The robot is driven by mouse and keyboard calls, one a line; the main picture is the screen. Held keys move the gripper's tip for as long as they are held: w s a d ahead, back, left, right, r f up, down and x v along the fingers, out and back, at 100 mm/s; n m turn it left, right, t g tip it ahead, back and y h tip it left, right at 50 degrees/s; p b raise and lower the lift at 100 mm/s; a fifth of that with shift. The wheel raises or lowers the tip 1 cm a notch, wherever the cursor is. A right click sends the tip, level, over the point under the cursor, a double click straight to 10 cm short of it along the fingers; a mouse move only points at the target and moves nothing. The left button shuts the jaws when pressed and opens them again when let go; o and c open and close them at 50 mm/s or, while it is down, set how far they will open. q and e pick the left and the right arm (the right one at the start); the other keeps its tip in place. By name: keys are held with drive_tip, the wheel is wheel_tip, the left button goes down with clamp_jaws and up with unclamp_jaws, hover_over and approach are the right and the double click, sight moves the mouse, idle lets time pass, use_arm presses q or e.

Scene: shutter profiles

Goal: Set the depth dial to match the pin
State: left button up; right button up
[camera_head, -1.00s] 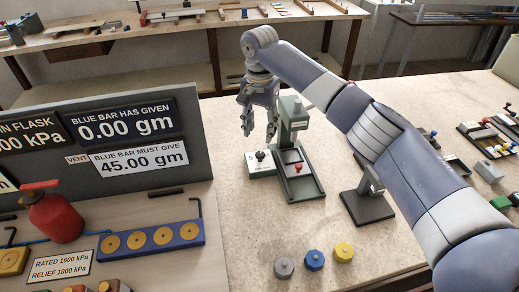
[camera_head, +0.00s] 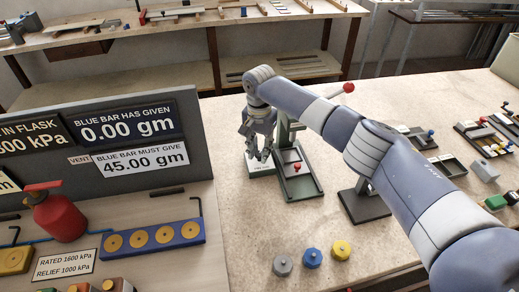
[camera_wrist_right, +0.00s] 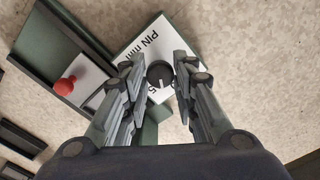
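The depth dial (camera_wrist_right: 159,74) is a black round knob with a white pointer line, on a white plate (camera_wrist_right: 138,47) marked "PIN mm". In the head view the white-topped dial block (camera_head: 262,169) stands at the left of the green fixture (camera_head: 299,187), and my gripper hides the knob. My right gripper (camera_wrist_right: 159,62) points down at the dial, its open fingers on either side of the knob. I cannot tell whether they touch it. Part of the scale is covered by the fingers. The pin itself I cannot make out. My left gripper is not in view.
The green fixture has a red knob (camera_head: 297,167), also in the right wrist view (camera_wrist_right: 66,86), and a red-balled lever (camera_head: 348,87) shows behind my arm. A dark stand (camera_head: 365,205) is to the right. Grey, blue and yellow knobs (camera_head: 312,258) lie in front. Bench between is clear.

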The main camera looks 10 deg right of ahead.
clamp_jaws()
drive_tip(key=shift+r, duration=0.1)
drive_tip(key=n+p, duration=0.2)
drive_tip(key=shift+n, duration=0.3)
drive_tip(key=n+p, duration=0.2)
drive_tip(key=n, duration=0.2)
drive_tip(key=n+p, duration=0.1)
drive_tip(key=n, duration=0.5)
drive_tip(key=shift+p, duration=0.35)
drive_tip(key=n, duration=0.5)
drive_tip(key=shift+n, duration=0.3)
